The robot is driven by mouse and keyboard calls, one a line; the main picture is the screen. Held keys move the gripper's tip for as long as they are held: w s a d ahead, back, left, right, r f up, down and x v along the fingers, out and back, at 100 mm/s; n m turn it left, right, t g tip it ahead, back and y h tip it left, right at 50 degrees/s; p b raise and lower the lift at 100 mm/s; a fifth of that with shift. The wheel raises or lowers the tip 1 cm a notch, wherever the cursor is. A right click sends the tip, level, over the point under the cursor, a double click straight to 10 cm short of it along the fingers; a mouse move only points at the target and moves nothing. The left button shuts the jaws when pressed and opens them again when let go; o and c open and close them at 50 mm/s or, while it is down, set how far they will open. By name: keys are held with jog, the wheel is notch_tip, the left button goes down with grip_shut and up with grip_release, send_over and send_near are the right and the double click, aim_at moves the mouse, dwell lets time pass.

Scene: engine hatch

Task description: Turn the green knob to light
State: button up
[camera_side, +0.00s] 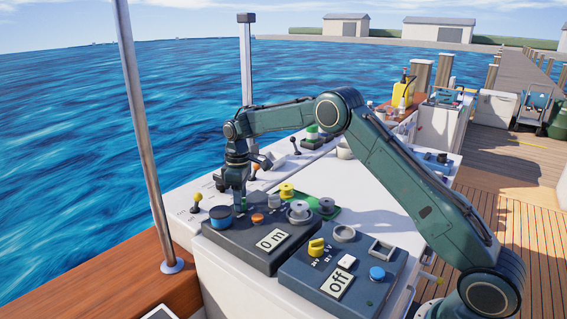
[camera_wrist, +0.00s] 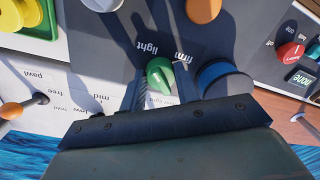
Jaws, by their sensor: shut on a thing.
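The green knob (camera_wrist: 160,75) sits on a dark grey panel in the wrist view. The label "light" (camera_wrist: 146,47) is printed to its upper left and "firm" (camera_wrist: 182,57) to its upper right. Which label the knob points at is not clear. My gripper (camera_side: 241,207) reaches straight down onto the left part of the dark panel (camera_side: 240,245) in the side view. It is shut on the green knob, which the fingers mostly hide in that view.
A blue knob (camera_wrist: 222,80) stands close to the right of the green knob, and an orange knob (camera_wrist: 203,9) stands beyond. A yellow-topped lever (camera_side: 197,204) is left of my gripper.

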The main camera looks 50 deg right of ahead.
jog(key=o, duration=1)
jog(key=shift+c, duration=0.2)
jog(key=shift+r, duration=0.15)
jog(key=shift+w+d+r, duration=0.1)
jog(key=shift+d+r, duration=0.05)
jog(key=shift+r, duration=3.5)
